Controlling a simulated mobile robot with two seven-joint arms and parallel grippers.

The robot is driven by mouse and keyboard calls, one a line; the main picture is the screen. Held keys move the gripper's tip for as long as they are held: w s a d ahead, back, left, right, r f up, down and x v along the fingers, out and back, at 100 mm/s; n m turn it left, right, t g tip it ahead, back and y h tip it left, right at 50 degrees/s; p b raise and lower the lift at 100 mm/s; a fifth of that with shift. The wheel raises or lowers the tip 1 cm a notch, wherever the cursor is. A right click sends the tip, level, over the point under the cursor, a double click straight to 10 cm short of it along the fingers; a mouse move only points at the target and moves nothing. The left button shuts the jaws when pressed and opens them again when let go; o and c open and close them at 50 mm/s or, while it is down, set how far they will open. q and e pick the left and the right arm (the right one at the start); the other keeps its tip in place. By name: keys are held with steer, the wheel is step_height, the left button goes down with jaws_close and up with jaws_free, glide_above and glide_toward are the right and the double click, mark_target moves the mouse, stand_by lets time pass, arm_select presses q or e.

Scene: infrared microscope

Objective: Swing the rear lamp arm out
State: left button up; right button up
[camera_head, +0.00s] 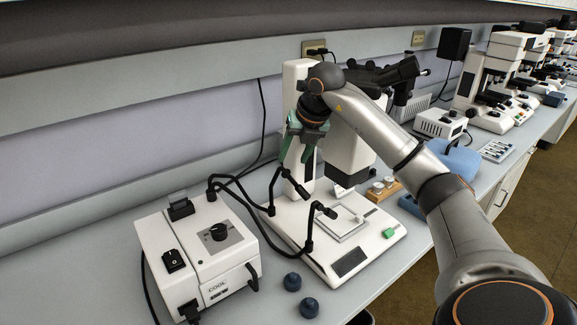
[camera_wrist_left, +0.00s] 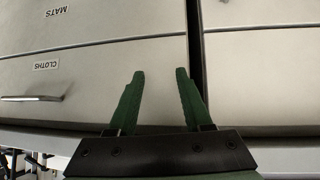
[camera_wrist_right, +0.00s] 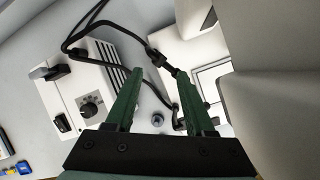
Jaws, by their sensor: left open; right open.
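The rear lamp arm (camera_head: 278,187) is a thin black jointed arm with a small lamp head, standing at the back left of the white microscope base. In the right wrist view the rear lamp arm (camera_wrist_right: 157,58) shows near the tips of my right gripper (camera_wrist_right: 163,76). The front lamp arm (camera_head: 309,232) stands nearer the front edge of the base. Black cables join both arms to the white lamp box (camera_head: 205,246). My right gripper (camera_head: 296,158) is open and empty, above and behind the rear arm. My left gripper (camera_wrist_left: 160,72) is open and empty, facing drawers.
The microscope column (camera_head: 298,90) and head stand close beside my right gripper. Two dark blue knobs (camera_head: 292,281) lie on the bench in front. A wooden block (camera_head: 384,189) and a blue item (camera_head: 455,160) are to the right. Labelled drawers (camera_wrist_left: 90,80) fill the left wrist view.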

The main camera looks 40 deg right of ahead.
mark_target(288, 171)
steer(key=x, duration=0.5)
steer(key=shift+w+f, duration=0.15)
steer(key=shift+f, duration=0.2)
jaws_close()
steer(key=shift+d, duration=0.1)
stand_by(1.0)
